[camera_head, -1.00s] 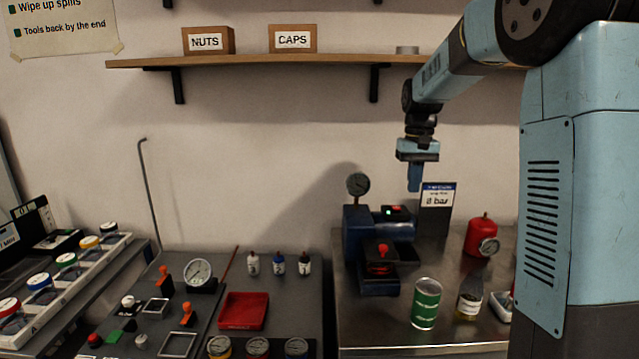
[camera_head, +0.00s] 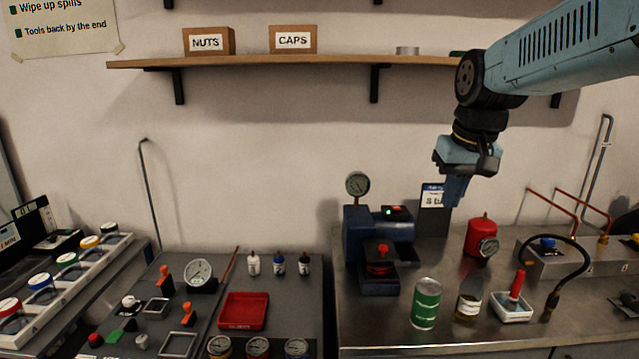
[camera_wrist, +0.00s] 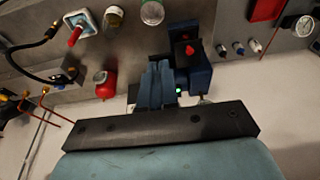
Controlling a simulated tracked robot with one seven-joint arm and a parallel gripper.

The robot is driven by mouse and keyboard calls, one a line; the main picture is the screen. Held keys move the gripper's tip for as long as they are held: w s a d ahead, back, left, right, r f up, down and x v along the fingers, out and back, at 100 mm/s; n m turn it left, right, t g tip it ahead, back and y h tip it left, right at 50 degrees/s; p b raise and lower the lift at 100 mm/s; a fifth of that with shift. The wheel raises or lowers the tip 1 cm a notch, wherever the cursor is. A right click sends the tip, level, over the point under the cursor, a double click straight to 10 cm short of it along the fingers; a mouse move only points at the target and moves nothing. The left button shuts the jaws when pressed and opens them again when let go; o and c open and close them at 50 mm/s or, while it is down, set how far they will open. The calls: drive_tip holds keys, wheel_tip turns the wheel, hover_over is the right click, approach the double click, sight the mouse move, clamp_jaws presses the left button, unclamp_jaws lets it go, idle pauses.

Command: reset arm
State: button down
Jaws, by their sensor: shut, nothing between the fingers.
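My gripper (camera_head: 455,193) hangs from my light-blue arm at the right of the head view, fingers pointing down. It is shut and holds nothing. It is above the right bench, in front of the wall and the small white sign (camera_head: 432,196). In the wrist view my gripper's blue fingers (camera_wrist: 155,84) lie together, beside the blue gauge rig (camera_wrist: 195,62). The blue gauge rig (camera_head: 352,235) stands below and to the left of my gripper, with a round dial (camera_head: 357,185) on top.
On the right bench stand a red canister (camera_head: 481,236), a green can (camera_head: 426,304), a bottle (camera_head: 469,298) and a white tray (camera_head: 512,313). A valve block (camera_head: 575,262) with red pipes is at right. A wooden shelf (camera_head: 330,62) with boxes runs above.

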drive_tip(key=s+f+t, duration=0.2)
drive_tip(key=s+f, duration=0.1)
drive_tip(key=s, duration=0.9)
drive_tip(key=shift+a+f, duration=0.25)
drive_tip(key=shift+f, duration=0.05)
